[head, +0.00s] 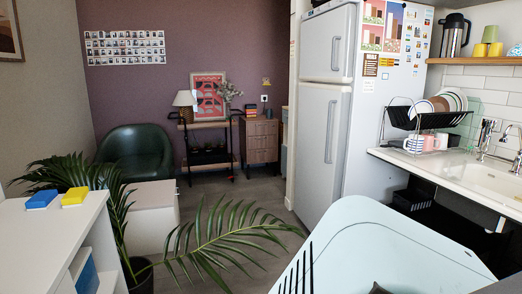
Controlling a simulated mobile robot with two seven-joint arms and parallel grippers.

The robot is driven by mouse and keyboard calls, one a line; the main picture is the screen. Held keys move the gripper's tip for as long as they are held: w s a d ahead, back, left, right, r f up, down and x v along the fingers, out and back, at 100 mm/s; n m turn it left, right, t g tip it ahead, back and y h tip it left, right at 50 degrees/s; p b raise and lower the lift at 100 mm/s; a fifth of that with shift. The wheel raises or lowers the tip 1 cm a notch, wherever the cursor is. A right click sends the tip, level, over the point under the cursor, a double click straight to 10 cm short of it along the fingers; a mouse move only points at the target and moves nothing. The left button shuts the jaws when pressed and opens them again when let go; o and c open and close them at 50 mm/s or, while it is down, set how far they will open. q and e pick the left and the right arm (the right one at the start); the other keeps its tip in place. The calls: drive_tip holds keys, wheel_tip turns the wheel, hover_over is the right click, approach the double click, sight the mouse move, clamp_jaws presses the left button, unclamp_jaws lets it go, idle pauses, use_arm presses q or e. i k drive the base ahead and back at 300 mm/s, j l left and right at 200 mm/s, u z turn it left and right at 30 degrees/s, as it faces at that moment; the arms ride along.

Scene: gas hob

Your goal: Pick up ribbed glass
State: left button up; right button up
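I cannot make out a ribbed glass for certain in the head view. A small bluish cup or glass (515,50) stands on the wall shelf at the right edge, cut off by the frame; I cannot tell whether it is ribbed. Neither of my grippers shows clearly. A small dark shape lies at the bottom edge, too cut off to identify.
A pale blue slotted surface (385,245), perhaps a chair back, fills the front right. The sink counter (465,172) holds a dish rack (428,118) and mugs. A fridge (325,120) stands behind. A white unit (50,240) and palm leaves (215,238) are at left.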

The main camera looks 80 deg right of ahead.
sight(456, 166)
drive_tip(key=k+z, duration=0.1)
drive_tip(key=z, duration=3)
drive_tip(key=j+z, duration=0.15)
drive_tip(key=z, duration=0.2)
drive_tip(key=j+z, duration=0.1)
drive_tip(key=z, duration=0.25)
